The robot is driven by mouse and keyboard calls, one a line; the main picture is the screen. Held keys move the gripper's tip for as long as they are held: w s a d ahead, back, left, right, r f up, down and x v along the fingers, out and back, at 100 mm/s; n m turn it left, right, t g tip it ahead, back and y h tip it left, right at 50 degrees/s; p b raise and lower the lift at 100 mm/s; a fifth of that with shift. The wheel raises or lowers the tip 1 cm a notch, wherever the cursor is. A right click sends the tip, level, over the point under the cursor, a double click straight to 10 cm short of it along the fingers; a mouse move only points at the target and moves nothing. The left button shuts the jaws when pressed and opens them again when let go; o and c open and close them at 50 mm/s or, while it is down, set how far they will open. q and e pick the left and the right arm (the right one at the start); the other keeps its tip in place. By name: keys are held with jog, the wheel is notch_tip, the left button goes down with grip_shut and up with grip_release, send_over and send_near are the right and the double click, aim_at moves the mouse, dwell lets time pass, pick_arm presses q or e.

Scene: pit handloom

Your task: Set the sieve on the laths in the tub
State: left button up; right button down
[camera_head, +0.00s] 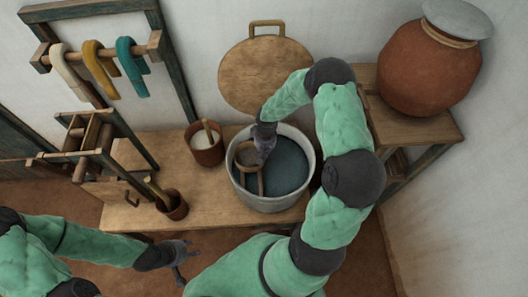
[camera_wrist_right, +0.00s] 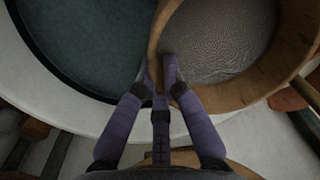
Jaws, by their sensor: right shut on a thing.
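The pale tub (camera_head: 312,178) stands on the bench with dark teal liquid (camera_head: 287,166) inside. The sieve (camera_head: 238,150), a round wooden hoop with a grey mesh, is at the tub's left side. In the right wrist view its mesh (camera_wrist_right: 222,35) and thick wooden rim fill the upper right. My right gripper (camera_wrist_right: 162,82) is shut on the near-left part of that rim. A wooden strip (camera_head: 261,184) shows below the hoop; I cannot tell whether it is a lath. Whether the sieve touches any support is unclear. My left gripper (camera_head: 186,262) is open and empty in front of the bench.
A brown pot with white contents (camera_head: 204,141) stands left of the tub, and a smaller brown pot with a stick (camera_head: 175,207) nearer the front. A round wooden lid (camera_head: 262,72) leans on the wall. A large clay jar (camera_head: 420,75) stands on the right-hand stand.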

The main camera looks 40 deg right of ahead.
jog(key=shift+f+b, duration=1.55)
jog(key=shift+f, duration=0.3)
jog(key=c, duration=1.3)
grip_release()
jog(key=o, duration=0.4)
jog(key=shift+r, duration=0.15)
jog(key=shift+r+p, duration=2.35)
jog(key=shift+r, duration=1.05)
jog(key=shift+a+f, duration=0.1)
